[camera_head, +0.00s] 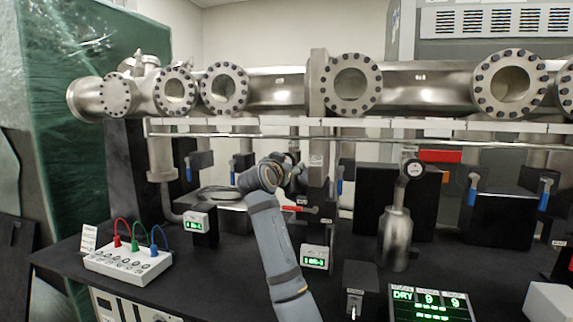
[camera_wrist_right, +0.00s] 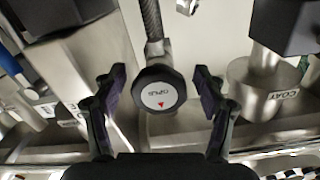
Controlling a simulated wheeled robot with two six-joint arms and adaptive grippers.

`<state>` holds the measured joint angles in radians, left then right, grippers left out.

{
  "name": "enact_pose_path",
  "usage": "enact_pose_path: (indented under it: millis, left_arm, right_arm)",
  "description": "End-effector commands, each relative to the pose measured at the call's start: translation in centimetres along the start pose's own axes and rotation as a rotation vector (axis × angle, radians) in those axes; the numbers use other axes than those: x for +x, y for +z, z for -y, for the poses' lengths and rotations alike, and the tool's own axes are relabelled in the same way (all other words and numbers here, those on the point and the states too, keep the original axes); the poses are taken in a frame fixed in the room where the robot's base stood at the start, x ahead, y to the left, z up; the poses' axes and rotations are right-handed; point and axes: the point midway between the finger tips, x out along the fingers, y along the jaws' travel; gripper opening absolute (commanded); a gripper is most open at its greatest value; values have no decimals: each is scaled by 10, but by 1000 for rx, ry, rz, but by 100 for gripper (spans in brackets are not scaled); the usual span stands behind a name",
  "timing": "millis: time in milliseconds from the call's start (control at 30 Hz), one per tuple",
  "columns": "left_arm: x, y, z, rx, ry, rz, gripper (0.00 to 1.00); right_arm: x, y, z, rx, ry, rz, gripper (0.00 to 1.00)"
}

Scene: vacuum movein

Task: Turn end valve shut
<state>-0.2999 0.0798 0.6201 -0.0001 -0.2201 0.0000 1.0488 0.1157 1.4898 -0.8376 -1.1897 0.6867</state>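A round black valve knob (camera_wrist_right: 159,92) with a white face and a small red mark sits in the middle of the right wrist view. Its lettering is too small to read surely. My right gripper (camera_wrist_right: 160,90) is open, with one dark finger on each side of the knob and a visible gap to both. I cannot tell how deep the knob lies between the fingertips. In the head view my right gripper (camera_head: 292,176) is by the upright metal post below the big pipe, and the knob is hidden there. My left gripper is out of view.
A red-handled valve (camera_head: 300,209) is just below the gripper. A metal cylinder with a gauge (camera_head: 397,225) stands to the right. A white box with coloured cables (camera_head: 127,262) and a green-lit display (camera_head: 432,304) are on the black bench. The large flanged pipe (camera_head: 275,92) runs above.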

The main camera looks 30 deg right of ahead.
Motion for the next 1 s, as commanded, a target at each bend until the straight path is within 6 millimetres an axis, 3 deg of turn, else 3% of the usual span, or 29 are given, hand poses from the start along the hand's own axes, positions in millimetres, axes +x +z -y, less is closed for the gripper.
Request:
enact_pose_path:
  millis: [333, 700, 833, 1000]
  left_arm:
    - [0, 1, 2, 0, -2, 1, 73]
    - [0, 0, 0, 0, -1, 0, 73]
    - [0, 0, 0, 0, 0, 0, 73]
    - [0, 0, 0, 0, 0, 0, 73]
  right_arm:
    - [-8, -1, 1, 1, -1, -3, 73]
    - [-92, 0, 1, 4, -4, 0, 73]
    - [-111, 0, 1, 3, -3, 0, 73]
    - [-120, 0, 0, 0, 0, -1, 73]
